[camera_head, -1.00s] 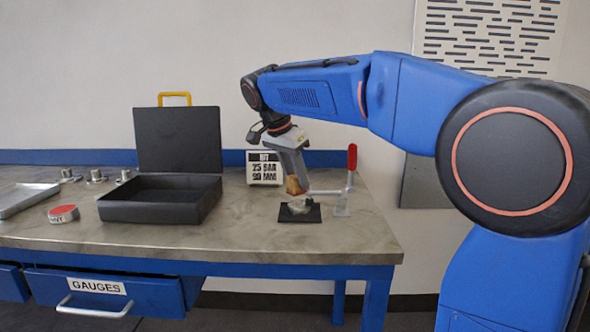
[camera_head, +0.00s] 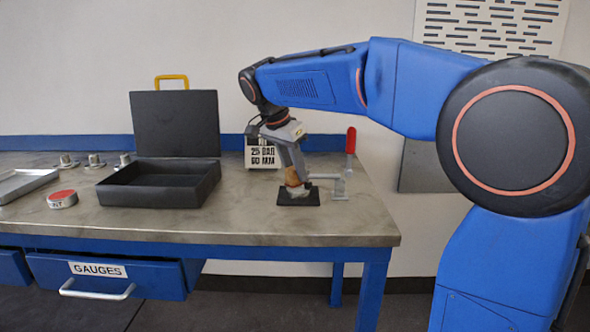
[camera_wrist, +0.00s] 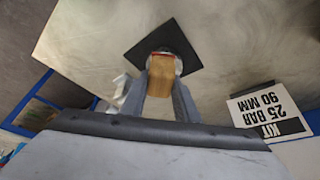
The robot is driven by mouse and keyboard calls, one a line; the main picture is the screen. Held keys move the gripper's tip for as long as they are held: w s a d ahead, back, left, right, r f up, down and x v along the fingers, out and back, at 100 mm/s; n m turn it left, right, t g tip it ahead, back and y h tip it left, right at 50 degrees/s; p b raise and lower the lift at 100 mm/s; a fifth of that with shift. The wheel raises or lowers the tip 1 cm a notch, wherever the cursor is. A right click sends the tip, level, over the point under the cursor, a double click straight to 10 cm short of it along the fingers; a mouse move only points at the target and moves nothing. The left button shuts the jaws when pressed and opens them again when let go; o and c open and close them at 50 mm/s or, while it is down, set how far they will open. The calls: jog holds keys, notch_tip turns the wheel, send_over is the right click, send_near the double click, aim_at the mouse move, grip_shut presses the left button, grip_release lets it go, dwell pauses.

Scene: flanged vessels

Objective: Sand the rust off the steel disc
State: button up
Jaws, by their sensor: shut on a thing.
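My gripper (camera_head: 293,177) is low over the black pad (camera_head: 312,198) on the bench. It is shut on a tan sanding block (camera_wrist: 161,75), which shows between the two fingers in the wrist view. The block is at the steel disc (camera_head: 284,193), which lies on the pad and is mostly hidden by the block and fingers. I cannot tell whether block and disc touch. A toggle clamp (camera_head: 340,187) with a red upright handle (camera_head: 350,141) stands at the pad's right side, its arm reaching toward the disc.
A sign (camera_wrist: 269,112) reading "KIT 25 BAR 90 MM" stands behind my gripper. An open black case (camera_head: 160,186), a red-topped round tin (camera_head: 62,199), a metal tray (camera_head: 24,183) and several small metal fittings (camera_head: 94,161) are on the left. A "GAUGES" drawer (camera_head: 97,280) is pulled out below.

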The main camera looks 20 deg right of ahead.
jog(key=shift+f, duration=1)
dwell(0.3)
jog(key=shift+w, duration=0.1)
jog(key=shift+w+d+r, duration=0.1)
jog(key=shift+w+d, duration=0.15)
jog(key=shift+w, duration=0.45)
grip_shut()
jog(key=shift+c, duration=1)
grip_release()
jog(key=shift+w+d+r, duration=0.1)
jog(key=shift+w+r, duration=0.1)
jog(key=shift+w, duration=0.3)
jog(key=shift+w+d+r, duration=0.1)
jog(key=shift+w+r, duration=0.05)
jog(key=shift+w, duration=0.35)
jog(key=shift+c, duration=0.2)
jog(key=shift+s, duration=0.45)
grip_shut()
jog(key=shift+s+a+f, duration=0.15)
jog(key=shift+s, duration=1.15)
